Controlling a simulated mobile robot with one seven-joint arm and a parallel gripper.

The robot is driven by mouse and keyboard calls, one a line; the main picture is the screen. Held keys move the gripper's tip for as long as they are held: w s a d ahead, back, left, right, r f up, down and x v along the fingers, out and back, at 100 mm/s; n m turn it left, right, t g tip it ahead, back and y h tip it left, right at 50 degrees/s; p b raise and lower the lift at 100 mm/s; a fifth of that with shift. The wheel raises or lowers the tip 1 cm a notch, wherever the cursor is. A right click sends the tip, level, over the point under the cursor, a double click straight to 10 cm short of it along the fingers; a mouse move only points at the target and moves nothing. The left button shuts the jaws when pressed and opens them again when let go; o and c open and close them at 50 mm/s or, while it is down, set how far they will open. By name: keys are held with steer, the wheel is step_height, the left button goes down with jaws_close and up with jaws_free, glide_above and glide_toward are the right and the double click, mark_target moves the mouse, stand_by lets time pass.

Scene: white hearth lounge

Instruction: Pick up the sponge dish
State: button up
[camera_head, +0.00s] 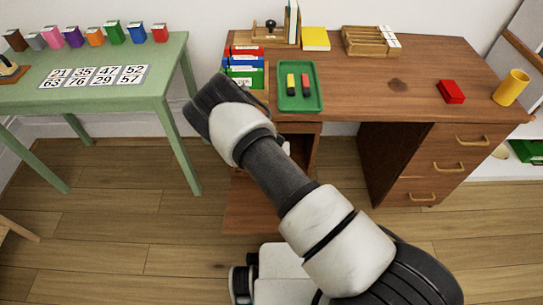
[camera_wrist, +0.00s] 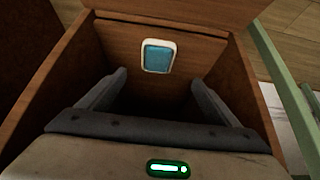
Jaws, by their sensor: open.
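The sponge dish (camera_wrist: 146,57), a small white-rimmed dish with a blue inside, shows in the wrist view in an open wooden compartment (camera_wrist: 225,75). It lies ahead of my gripper (camera_wrist: 158,80), roughly centred between the two finger lines and apart from both fingers. My gripper is open, with nothing between its dark fingers. In the head view my arm hides the gripper and most of the compartment at the left of the brown desk (camera_head: 365,88); I cannot make out the dish there.
Wooden compartment walls stand close on both sides of the fingers. A green table (camera_head: 160,88) with cards and coloured boxes stands at left. On the desk are a green tray (camera_head: 315,101), books, a red box (camera_head: 451,92) and a yellow cup (camera_head: 511,88).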

steer(key=b+x, duration=0.2)
steer(key=x, duration=0.6)
steer(key=shift+f, duration=0.15)
steer(key=x, duration=0.1)
steer(key=b+x, duration=0.1)
steer(key=x, duration=0.1)
steer(key=b+x, duration=0.1)
steer(key=shift+w+d+f, duration=0.15)
steer(key=shift+d, duration=0.2)
steer(key=shift+w+f+b, duration=0.25)
steer(key=shift+w+b, duration=0.05)
steer(key=c, duration=1.3)
steer(key=shift+o, duration=0.2)
steer(key=shift+r, duration=0.1)
